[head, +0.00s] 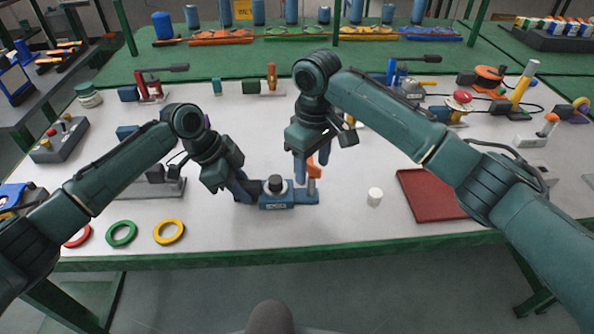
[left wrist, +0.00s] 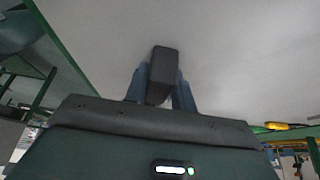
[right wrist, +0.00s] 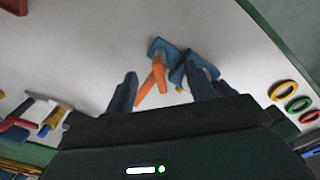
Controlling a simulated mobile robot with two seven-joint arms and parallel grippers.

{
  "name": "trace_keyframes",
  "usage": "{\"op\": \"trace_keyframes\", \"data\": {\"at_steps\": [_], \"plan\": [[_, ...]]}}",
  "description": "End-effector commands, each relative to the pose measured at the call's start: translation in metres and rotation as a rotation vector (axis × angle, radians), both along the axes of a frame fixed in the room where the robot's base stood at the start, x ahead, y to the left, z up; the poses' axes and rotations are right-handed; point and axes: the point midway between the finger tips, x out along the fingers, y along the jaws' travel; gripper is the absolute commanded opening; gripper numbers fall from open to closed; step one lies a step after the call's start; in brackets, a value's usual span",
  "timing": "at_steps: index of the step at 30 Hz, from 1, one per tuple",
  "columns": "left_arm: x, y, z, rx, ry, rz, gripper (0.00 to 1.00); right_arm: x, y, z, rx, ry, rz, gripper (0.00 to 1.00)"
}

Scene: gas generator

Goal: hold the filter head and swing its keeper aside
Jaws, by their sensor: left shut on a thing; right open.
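The filter head is a small blue block (head: 277,201) with a black knob on top, near the front middle of the table in the head view. My left gripper (head: 246,193) is at its left end, shut on a dark block-shaped part (left wrist: 163,72) that I take for its grip. An orange keeper (head: 314,168) stands at its right end, beside a grey post. My right gripper (head: 313,175) is open above that end. In the right wrist view the orange keeper (right wrist: 153,82) lies between the spread fingers, apparently untouched; the blue base (right wrist: 163,48) is beyond.
A white cylinder (head: 375,197) stands right of the filter head, then a dark red mat (head: 431,195). Red, green (head: 121,234) and yellow (head: 169,231) rings lie at the front left. A grey vise-like fixture (head: 155,187) sits behind them. The table's green front edge is close.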

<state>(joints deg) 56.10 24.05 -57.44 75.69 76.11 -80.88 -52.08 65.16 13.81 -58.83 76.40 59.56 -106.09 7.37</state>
Motion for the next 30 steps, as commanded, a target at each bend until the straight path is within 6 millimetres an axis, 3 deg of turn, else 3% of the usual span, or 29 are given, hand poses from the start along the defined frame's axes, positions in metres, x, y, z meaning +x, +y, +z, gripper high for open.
{"op": "trace_keyframes", "data": {"at_steps": [18, 29, 30], "plan": [[0.000, 0.000, 0.000, 0.000, 0.000, 0.000, 0.00, 0.000, 0.000, 0.063, 0.001, -0.001, 0.001, 0.55], [0.000, 0.000, 0.000, 0.000, 0.000, 0.000, 0.00, 0.000, 0.000, 0.070, 0.000, 0.000, 0.001, 0.55], [0.000, 0.000, 0.000, 0.000, 0.000, 0.000, 0.29, 0.000, 0.000, 0.070, 0.000, 0.000, 0.001, 0.55]]}}
